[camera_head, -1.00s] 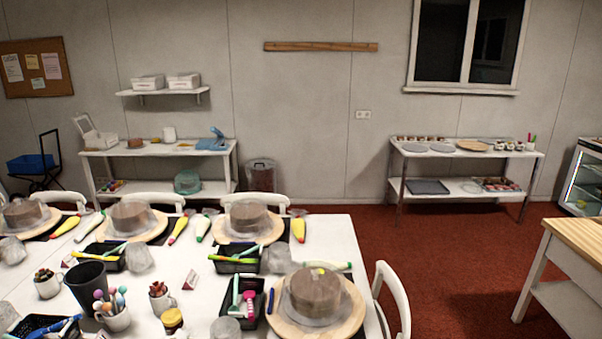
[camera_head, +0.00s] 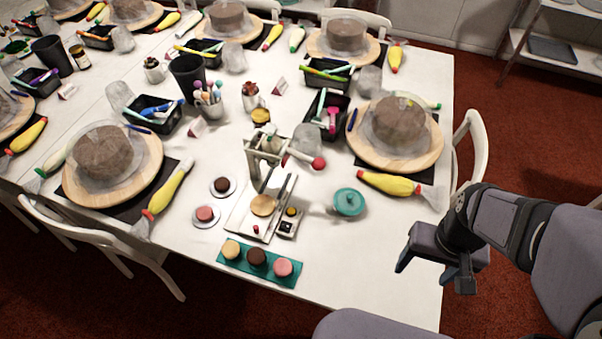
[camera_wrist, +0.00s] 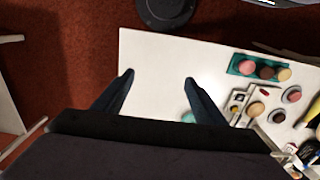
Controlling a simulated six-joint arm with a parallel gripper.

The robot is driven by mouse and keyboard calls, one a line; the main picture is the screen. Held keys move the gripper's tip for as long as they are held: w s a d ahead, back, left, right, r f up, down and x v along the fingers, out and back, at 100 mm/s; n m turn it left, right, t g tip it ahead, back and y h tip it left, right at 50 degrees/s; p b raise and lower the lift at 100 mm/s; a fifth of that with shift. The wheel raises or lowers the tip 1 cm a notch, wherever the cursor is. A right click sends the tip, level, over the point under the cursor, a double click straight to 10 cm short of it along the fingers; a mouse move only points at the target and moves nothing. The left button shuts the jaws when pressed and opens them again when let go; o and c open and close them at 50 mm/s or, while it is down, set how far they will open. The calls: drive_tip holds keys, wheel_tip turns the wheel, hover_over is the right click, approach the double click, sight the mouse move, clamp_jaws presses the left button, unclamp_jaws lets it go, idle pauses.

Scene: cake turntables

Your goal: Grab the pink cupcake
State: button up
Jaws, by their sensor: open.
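A pink cupcake (camera_head: 283,267) sits at the right end of a teal tray (camera_head: 268,278) near the table's front edge, beside a dark brown one (camera_head: 256,257) and a pale yellow one (camera_head: 231,249). The pink cupcake also shows in the wrist view (camera_wrist: 247,66), right of my fingers. Another pink round item (camera_head: 205,214) sits on a small white saucer farther left. My gripper (camera_head: 434,274) is open and empty, at the table's right edge, to the right of the tray and apart from it. It also shows in the wrist view (camera_wrist: 158,80).
The table between tray and gripper is clear.

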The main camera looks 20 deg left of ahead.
drive_tip(key=n+g+y+b, duration=0.1)
drive_tip(key=n+b, duration=0.6)
drive_tip(key=b, duration=0.3)
hover_over(283, 266)
drive_tip(key=d, duration=0.1)
drive_tip(key=f, duration=1.7)
drive_tip(key=shift+w+d, duration=0.1)
drive_tip(key=shift+d, duration=0.1)
drive_tip(key=shift+w+a+m+y, duration=0.1)
drive_tip(key=shift+a+m+y, duration=0.1)
drive_tip(key=shift+m+y, duration=0.15)
drive_tip(key=shift+s+a+f+p, duration=0.1)
drive_tip(key=shift+a+f+p, duration=0.1)
drive_tip(key=shift+f, duration=1)
drive_tip(key=shift+s+a+f+p, duration=0.1)
drive_tip(key=shift+f+p, duration=0.1)
drive_tip(key=shift+f, duration=1.05)
drive_tip(key=shift+a+f+p, duration=0.15)
drive_tip(key=shift+f+p, duration=0.05)
drive_tip(key=shift+f, duration=1)
drive_tip(key=c, duration=1.1)
